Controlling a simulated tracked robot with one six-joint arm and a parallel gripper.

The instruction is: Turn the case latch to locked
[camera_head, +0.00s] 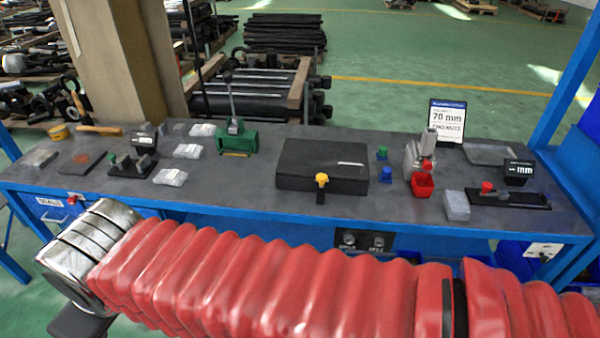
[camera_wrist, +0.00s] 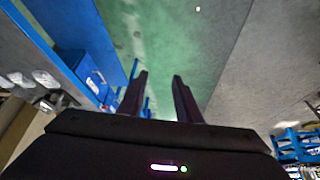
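The black case (camera_head: 322,165) lies closed on the grey workbench, near the middle in the head view. Its latch (camera_head: 321,181) has a yellow knob and sits on the front face, with a dark tab below it. My gripper (camera_wrist: 162,78) shows in the wrist view with its two dark fingers apart and nothing between them. It points at the green floor, away from the case. The case and its latch do not show in the wrist view.
The workbench (camera_head: 225,190) has a blue front edge. A blue post (camera_head: 568,75) rises at the right. My arm lies in front of the bench.

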